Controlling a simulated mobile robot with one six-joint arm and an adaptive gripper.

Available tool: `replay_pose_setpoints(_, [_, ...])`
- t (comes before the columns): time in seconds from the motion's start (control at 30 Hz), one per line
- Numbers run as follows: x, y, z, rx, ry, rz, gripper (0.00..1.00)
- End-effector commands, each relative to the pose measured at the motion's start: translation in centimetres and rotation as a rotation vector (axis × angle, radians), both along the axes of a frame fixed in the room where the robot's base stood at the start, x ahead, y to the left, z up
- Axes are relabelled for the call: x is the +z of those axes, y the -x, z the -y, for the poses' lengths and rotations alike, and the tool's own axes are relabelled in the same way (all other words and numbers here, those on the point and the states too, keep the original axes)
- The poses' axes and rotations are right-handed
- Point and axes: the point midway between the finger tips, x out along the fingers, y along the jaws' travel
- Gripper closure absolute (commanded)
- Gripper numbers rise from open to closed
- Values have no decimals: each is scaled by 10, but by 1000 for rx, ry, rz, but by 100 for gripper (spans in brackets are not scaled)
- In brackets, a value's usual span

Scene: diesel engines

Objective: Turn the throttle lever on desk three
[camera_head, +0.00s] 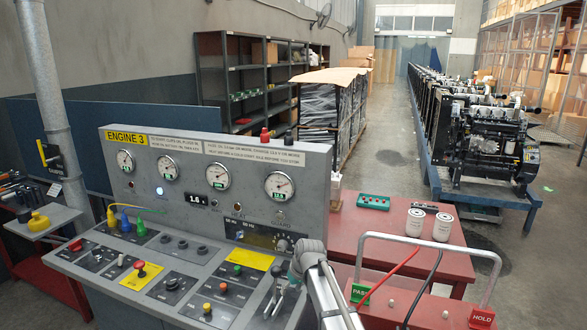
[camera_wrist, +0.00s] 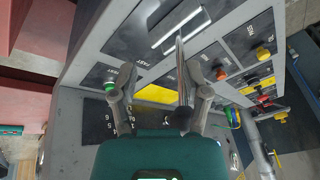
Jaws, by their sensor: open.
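The engine 3 desk (camera_head: 165,152) is a grey sloped control console. My gripper (camera_head: 276,298) is low over its front right part, fingers pointing down. In the wrist view my gripper (camera_wrist: 160,84) shows two grey fingers spread apart. A thin silver bar (camera_wrist: 182,65) with a dark rounded end stands by the right finger; it may be the throttle lever, but I cannot tell whether it touches the finger. A dark plate with numbers (camera_wrist: 112,117) lies by the left finger. In the head view my gripper and arm hide this part of the desk.
Red, yellow and black buttons (camera_wrist: 264,54) line the panel nearby. A yellow plate (camera_head: 250,259) lies just behind my gripper. A red table (camera_head: 390,228) on the right holds two white canisters (camera_head: 442,227) and a green block (camera_head: 373,202). A white-handled frame (camera_head: 420,242) stands close right of my arm.

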Motion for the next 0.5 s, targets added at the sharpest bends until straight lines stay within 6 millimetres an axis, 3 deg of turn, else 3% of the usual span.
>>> replay_pose_setpoints(0.03, [-1,20,17,-30,14,-16,39])
replay_pose_setpoints(0.3, [-8,120,108,-245,121,-141,39])
replay_pose_setpoints(0.5, [-11,186,157,-397,191,-219,39])
